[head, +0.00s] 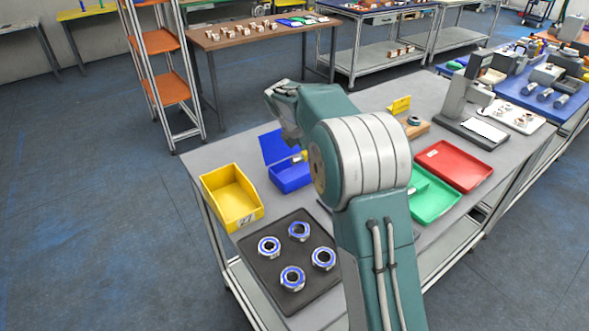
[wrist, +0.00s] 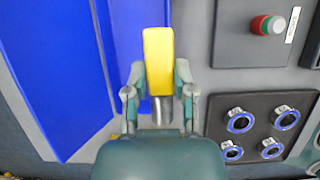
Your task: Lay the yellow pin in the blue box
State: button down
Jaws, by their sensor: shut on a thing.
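My gripper (wrist: 157,78) is shut on the yellow pin (wrist: 158,52), one finger on each side. The pin has a yellow block-shaped end and a metal shaft that runs back between the fingers. In the head view a bit of the yellow pin (head: 301,156) shows beside my arm, over the blue box (head: 290,178). The height gap cannot be told.
A yellow bin (head: 232,198) stands left of the blue box. A black tray (head: 258,272) with several blue-ringed metal parts lies in front. Green (head: 433,203) and red (head: 453,165) trays lie to the right of my arm. A stand device (head: 458,100) is at the back right.

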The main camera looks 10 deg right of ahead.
send_over(297, 176)
jog(key=f, duration=0.4)
jog(key=shift+s+a+f, duration=0.25)
jog(key=shift+a+f, duration=0.05)
jog(key=shift+a, duration=0.1)
jog(key=shift+a+f, duration=0.1)
jog(key=shift+f, duration=1.55)
jog(key=shift+f, duration=0.25)
jog(key=shift+c, duration=2.2)
grip_release()
jog(key=shift+r, duration=0.1)
